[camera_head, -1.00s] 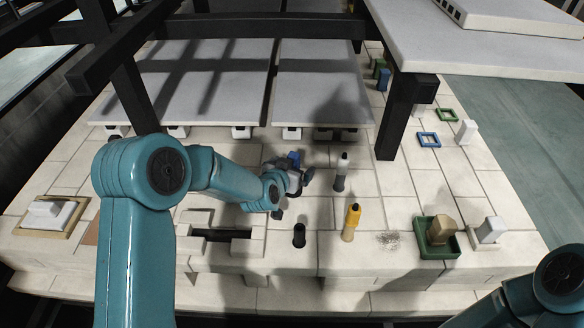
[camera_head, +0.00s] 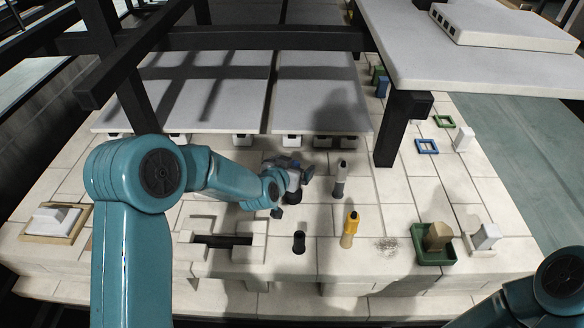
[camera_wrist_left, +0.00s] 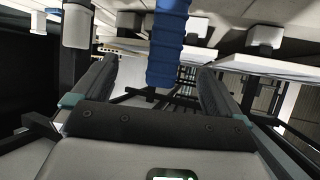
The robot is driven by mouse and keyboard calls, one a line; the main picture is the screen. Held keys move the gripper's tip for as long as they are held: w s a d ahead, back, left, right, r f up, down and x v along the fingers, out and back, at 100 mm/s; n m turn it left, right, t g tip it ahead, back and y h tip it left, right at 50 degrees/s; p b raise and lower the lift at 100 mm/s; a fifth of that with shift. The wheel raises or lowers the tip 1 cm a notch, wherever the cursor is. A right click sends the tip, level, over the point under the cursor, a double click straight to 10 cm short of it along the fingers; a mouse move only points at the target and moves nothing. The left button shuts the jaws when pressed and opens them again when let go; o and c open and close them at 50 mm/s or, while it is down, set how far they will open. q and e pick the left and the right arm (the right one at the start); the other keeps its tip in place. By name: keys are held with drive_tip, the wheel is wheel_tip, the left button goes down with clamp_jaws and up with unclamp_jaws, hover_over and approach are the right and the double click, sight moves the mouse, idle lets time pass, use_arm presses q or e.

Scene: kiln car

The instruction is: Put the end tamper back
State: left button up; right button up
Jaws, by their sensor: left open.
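A blue ribbed handle (camera_wrist_left: 166,45), likely of the end tamper, stands between the spread fingers of my left gripper in the left wrist view. The open left gripper (camera_head: 296,180) is low over the brick deck in the head view, near the middle. It covers most of the blue-handled tool there, and the tool's foot is hard to make out. I cannot tell whether the fingers touch the handle. My right gripper is out of view; only part of its arm shows at bottom right.
A grey tool with a pale top (camera_head: 340,180) stands right of the gripper. A yellow tool (camera_head: 349,230) and a black cylinder (camera_head: 299,242) stand nearer. A green tray (camera_head: 420,257) holds a tan block. Dark posts and shelves bound the back.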

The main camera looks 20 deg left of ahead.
use_arm(q)
drive_tip(key=shift+r, duration=0.6)
drive_tip(key=shift+p, duration=0.3)
drive_tip(key=shift+r+p, duration=1.6)
drive_tip(key=shift+r, duration=0.85)
drive_tip(key=shift+r, duration=0.15)
wheel_tip(320, 180, up, 5)
drive_tip(key=p, duration=0.3)
drive_tip(key=shift+p, duration=0.35)
drive_tip(key=v, duration=1.6)
drive_tip(key=shift+s+a, duration=0.1)
drive_tip(key=shift+s, duration=0.05)
